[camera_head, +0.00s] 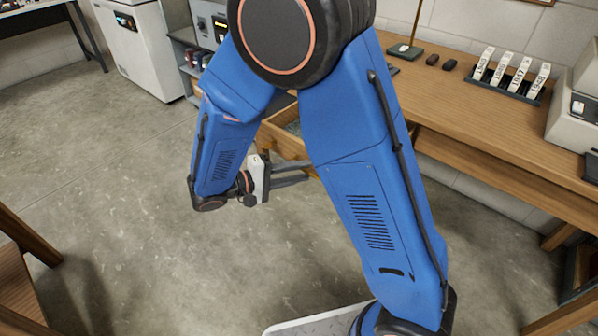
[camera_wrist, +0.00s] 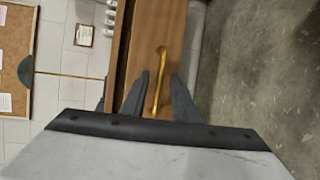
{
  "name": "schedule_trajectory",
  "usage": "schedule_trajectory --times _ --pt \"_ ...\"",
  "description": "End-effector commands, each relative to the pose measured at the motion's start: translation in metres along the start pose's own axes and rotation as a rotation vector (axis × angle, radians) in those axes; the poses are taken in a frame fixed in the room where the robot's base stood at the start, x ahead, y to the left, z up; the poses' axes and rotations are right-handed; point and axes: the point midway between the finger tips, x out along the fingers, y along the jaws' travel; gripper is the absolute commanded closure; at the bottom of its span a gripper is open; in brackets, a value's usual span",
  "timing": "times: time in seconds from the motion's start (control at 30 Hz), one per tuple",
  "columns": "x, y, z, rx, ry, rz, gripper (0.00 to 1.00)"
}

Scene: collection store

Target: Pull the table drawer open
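The wooden table (camera_head: 452,88) runs along the wall. A wooden drawer (camera_head: 285,146) with a grey inside stands partly out of its front, its right part hidden behind my arm. In the wrist view, a wooden front (camera_wrist: 146,52) carries a long brass handle (camera_wrist: 162,66). My gripper (camera_head: 300,174) is at the drawer's front in the head view. In the wrist view, my gripper (camera_wrist: 160,76) has its dark fingers apart, one on each side of the handle. Gaps show between the fingers and the handle. The fingertips are partly hidden by my arm in the head view.
A rack of white numbered tags (camera_head: 512,75), small dark objects (camera_head: 440,62) and a grey machine (camera_head: 577,105) stand on the table. A white cabinet (camera_head: 138,45) is at the back left. The concrete floor (camera_head: 130,185) left of my arm is clear. A wooden piece of furniture (camera_head: 18,275) is at lower left.

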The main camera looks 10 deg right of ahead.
Motion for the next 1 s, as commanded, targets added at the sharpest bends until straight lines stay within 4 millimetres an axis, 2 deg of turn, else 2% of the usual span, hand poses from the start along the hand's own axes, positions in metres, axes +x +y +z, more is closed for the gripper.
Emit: schedule_trajectory --times 0.13,0.23,0.8,1.0 --pt "-0.008 0.0 -0.001 0.0 0.002 0.0 0.73" --pt "-0.021 0.0 -0.001 0.0 0.002 0.0 0.73" --pt "-0.133 0.0 -0.001 0.001 0.003 0.0 0.73" --pt "-0.161 -0.001 -0.001 0.0 0.002 0.0 0.73"
